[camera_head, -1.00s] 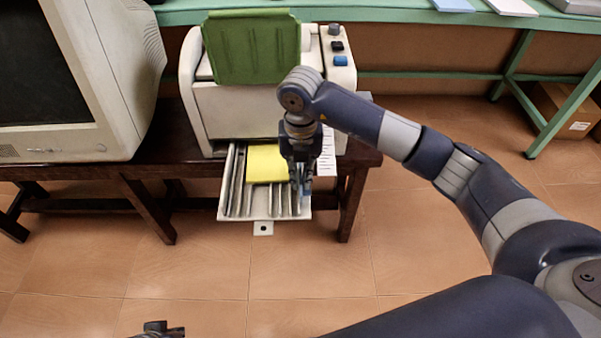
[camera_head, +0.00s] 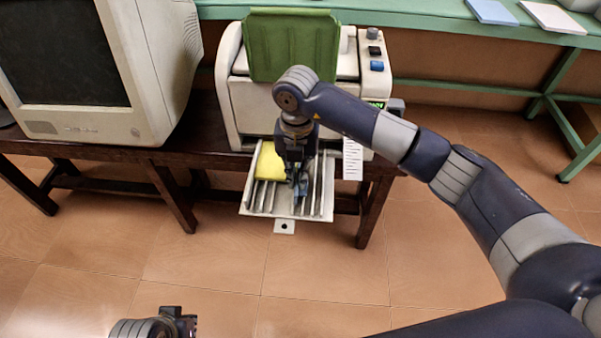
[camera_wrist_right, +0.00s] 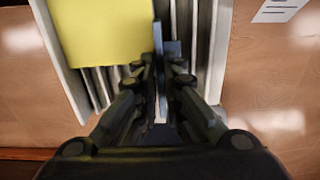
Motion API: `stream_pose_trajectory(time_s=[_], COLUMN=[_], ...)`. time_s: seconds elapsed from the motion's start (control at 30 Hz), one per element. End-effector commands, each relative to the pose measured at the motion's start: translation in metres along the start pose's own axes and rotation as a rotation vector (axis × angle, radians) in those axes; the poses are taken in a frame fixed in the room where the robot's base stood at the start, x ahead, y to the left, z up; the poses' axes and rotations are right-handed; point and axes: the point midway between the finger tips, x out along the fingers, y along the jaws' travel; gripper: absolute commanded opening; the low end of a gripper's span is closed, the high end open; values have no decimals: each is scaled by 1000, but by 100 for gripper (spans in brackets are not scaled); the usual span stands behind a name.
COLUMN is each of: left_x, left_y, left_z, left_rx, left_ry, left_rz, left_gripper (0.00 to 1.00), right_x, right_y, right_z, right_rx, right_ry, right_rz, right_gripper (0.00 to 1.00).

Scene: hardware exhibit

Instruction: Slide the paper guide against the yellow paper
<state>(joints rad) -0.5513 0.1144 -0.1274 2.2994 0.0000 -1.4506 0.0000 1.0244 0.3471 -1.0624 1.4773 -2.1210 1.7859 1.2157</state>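The yellow paper (camera_head: 269,164) lies on the pulled-out tray (camera_head: 259,209) of the printer; it fills the upper left of the right wrist view (camera_wrist_right: 100,30). The paper guide (camera_wrist_right: 160,75) is a thin upright blue-grey plate just right of the paper's right edge. Whether it touches the paper I cannot tell. My right gripper (camera_wrist_right: 160,72) points down over the tray with its fingers closed on both sides of the guide; in the head view the gripper (camera_head: 298,180) hides part of the paper. My left gripper (camera_head: 183,322) is partly visible at the bottom edge, away from the tray.
The beige printer (camera_head: 245,105) with a green flap (camera_head: 293,45) stands on a dark wooden table (camera_head: 110,155). An old monitor (camera_head: 85,60) is at left. A green bench (camera_head: 430,18) runs behind. A printed sheet (camera_head: 352,160) hangs right of the tray. Floor in front is clear.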

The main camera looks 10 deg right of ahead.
Motion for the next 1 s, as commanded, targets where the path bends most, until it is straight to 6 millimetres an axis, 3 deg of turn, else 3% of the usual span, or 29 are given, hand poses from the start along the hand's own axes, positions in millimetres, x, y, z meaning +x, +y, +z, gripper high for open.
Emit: stream_pose_trajectory(time_s=[0.47, 1.0], left_x=[-1, 0], left_y=[0, 0], left_z=[1, 0], left_rx=[5, 2], left_ry=[1, 1], left_rz=[-1, -1], left_gripper=[0, 0], right_x=[-6, -105], right_y=[0, 0], right_z=[0, 1], right_rx=[0, -1], right_ry=[-1, -3], right_rz=[0, 1], right_gripper=[27, 27])
